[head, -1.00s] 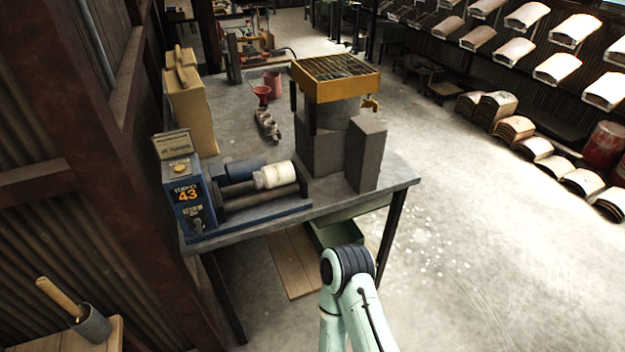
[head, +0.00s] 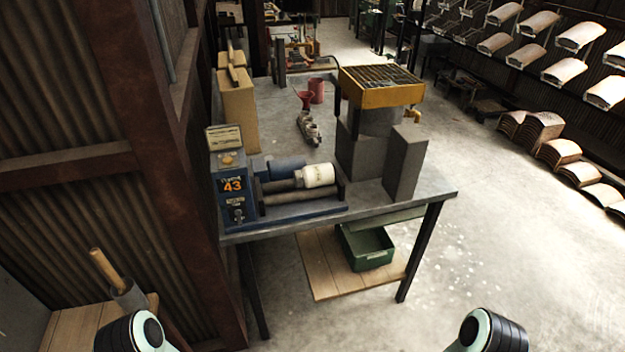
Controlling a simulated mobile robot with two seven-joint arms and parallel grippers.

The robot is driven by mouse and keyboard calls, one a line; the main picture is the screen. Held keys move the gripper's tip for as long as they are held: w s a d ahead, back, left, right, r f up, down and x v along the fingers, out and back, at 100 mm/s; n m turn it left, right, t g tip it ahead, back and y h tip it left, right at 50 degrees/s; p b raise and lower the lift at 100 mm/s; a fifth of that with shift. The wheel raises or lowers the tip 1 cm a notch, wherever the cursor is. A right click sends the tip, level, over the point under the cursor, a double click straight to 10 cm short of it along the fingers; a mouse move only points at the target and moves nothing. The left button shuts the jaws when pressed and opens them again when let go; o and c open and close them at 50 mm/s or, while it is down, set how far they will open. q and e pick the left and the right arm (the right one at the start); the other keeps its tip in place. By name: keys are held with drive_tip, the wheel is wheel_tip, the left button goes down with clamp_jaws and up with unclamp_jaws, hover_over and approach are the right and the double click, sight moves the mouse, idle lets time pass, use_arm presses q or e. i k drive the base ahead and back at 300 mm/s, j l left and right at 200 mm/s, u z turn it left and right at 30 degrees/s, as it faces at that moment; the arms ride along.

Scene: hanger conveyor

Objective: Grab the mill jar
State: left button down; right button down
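The mill jar (head: 318,175) is a white jar lying on its side on the rollers of a blue roller mill (head: 300,216). The mill has a blue control box (head: 234,190) showing 43 and stands at the near left of the grey workbench (head: 350,208). A dark blue cylinder (head: 286,167) lies beside the white jar, to its left. My two arms show only as pale green and black joints at the bottom edge, well short of the bench. Neither gripper is in the picture.
Grey blocks (head: 404,163) and a yellow-framed grate (head: 380,96) stand right of the mill. Red funnels (head: 316,90) and metal cups (head: 308,128) lie behind. A green bin (head: 368,250) sits on the lower shelf. A rusty post rises at left. Open floor lies at right.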

sight(315, 174)
drive_tip(key=i+l+u, duration=0.15)
drive_tip(key=i+l, duration=0.25)
drive_tip(key=i+l+u, duration=0.1)
drive_tip(key=i+l, duration=0.25)
drive_tip(key=l, duration=0.25)
